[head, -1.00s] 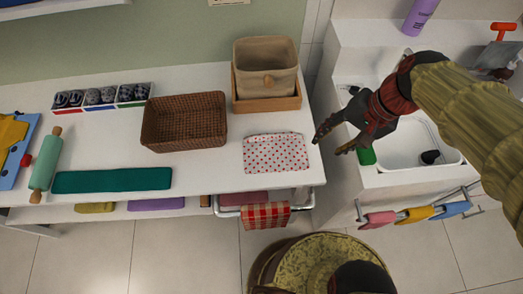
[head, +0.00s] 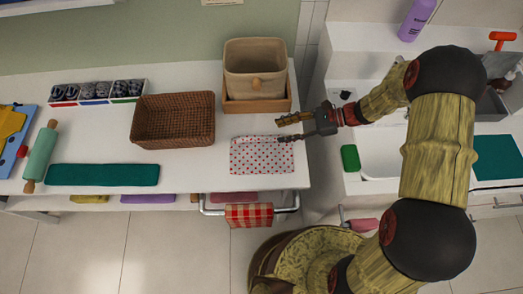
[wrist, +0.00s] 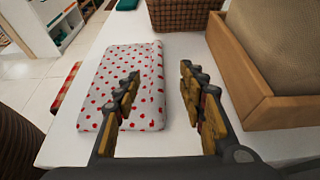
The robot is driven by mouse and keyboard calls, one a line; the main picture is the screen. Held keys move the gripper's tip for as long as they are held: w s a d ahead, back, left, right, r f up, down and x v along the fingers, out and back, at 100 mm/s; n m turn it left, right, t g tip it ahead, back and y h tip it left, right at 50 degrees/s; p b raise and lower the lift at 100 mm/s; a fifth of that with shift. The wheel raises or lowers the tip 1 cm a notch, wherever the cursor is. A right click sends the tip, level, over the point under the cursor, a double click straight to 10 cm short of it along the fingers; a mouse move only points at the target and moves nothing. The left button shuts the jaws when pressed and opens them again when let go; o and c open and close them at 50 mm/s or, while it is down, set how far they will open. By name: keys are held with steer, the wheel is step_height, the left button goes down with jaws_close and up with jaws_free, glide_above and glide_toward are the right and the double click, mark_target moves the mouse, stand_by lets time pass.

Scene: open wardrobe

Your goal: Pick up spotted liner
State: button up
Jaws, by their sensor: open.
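The spotted liner (head: 262,157) is a folded white cloth with red dots. It lies flat near the right end of the white table. My gripper (head: 280,130) is open and empty. It comes in from the right, with its fingertips at the liner's upper right edge in the head view. In the wrist view my gripper (wrist: 158,82) has its left finger overlapping the liner's right part and its right finger over bare table. I cannot tell whether it touches the liner.
A wooden box with a beige bin (head: 257,72) stands close behind the liner. A brown woven basket (head: 173,119) is to its left. A teal cloth (head: 103,175) and rolling pin (head: 40,157) lie farther left. A red checked cloth (head: 249,215) hangs below the front edge.

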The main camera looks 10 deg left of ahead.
mark_target(263, 137)
steer(key=x, duration=0.2)
steer(key=b+x, duration=0.1)
steer(key=x, duration=0.1)
steer(key=b+x, duration=0.1)
steer(key=x, duration=0.1)
steer(key=shift+s+a+f, duration=0.2)
steer(key=shift+s, duration=0.3)
steer(key=shift+a+f, duration=0.1)
steer(key=shift+a, duration=0.3)
jaws_close()
